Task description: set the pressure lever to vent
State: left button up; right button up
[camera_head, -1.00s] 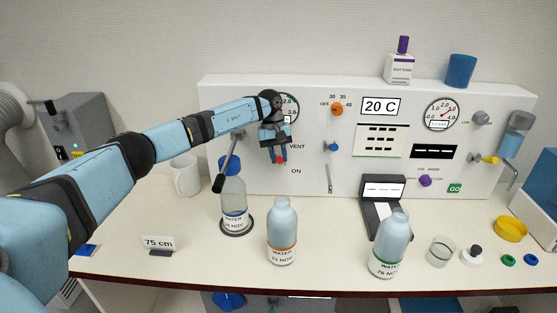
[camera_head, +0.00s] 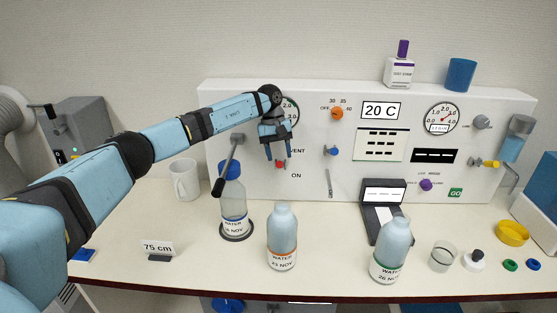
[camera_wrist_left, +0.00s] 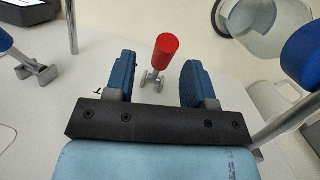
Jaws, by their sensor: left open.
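The pressure lever has a red handle (camera_wrist_left: 165,55) on a short grey mount, seen in the left wrist view between and beyond my open left fingers (camera_wrist_left: 158,80). The fingers are apart and do not touch the handle. In the head view the red handle (camera_head: 280,164) shows just below my left gripper (camera_head: 280,153), at the panel between the VENT and ON labels. The word VENT is partly covered by the gripper. The left gripper is empty. My right gripper is not in view.
The white panel (camera_head: 230,110) stands at the back of the counter. A blue-capped bottle (camera_head: 233,200) under a grey arm is left of the lever. Two water bottles, the first with an orange-banded label (camera_head: 282,235), stand in front. A white mug (camera_head: 184,180) is at left.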

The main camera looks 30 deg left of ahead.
pick_arm(q)
notch_tip(320, 180, up, 18)
jog(key=b, duration=0.2)
jog(key=shift+f, duration=0.15)
dwell(0.4)
